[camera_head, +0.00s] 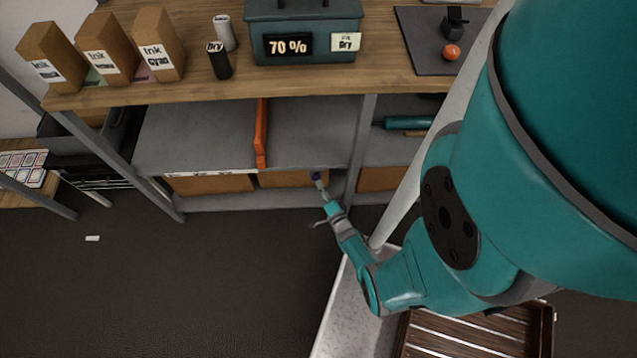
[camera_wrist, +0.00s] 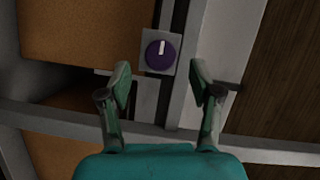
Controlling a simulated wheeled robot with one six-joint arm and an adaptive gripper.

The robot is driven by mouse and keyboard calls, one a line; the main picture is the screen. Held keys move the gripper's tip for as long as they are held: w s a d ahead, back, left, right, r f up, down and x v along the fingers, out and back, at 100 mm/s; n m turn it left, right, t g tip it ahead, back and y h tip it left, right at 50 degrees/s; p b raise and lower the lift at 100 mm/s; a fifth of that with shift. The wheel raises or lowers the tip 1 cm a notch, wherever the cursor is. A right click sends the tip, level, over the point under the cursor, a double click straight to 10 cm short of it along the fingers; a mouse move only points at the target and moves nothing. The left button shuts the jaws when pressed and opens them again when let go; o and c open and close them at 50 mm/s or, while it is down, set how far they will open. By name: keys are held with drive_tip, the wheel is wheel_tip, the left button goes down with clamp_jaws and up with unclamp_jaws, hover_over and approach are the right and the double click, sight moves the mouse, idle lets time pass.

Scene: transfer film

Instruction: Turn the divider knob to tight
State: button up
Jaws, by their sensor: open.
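The divider knob (camera_wrist: 160,55) is a round purple dial on a grey square plate (camera_wrist: 147,72), seen in the wrist view. Its white pointer mark points up in that picture. No "tight" marking is readable. My gripper (camera_wrist: 162,79) is open and empty, one finger to each side below the plate in the picture; the knob shows beyond the gap, not gripped. In the head view the small purple knob (camera_head: 315,177) shows at the shelf's front edge, just beyond my gripper (camera_head: 325,205). An orange upright divider (camera_head: 261,133) stands on the shelf left of it.
A metal shelf upright (camera_head: 359,145) stands just right of the knob. Brown boxes (camera_head: 210,184) sit under the shelf. The wooden bench top (camera_head: 190,92) above carries ink boxes, a dry box reading 70 % (camera_head: 305,40) and canisters. The dark floor (camera_head: 200,280) at left is mostly clear.

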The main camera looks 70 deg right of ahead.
drive_tip(key=shift+v, duration=1.55)
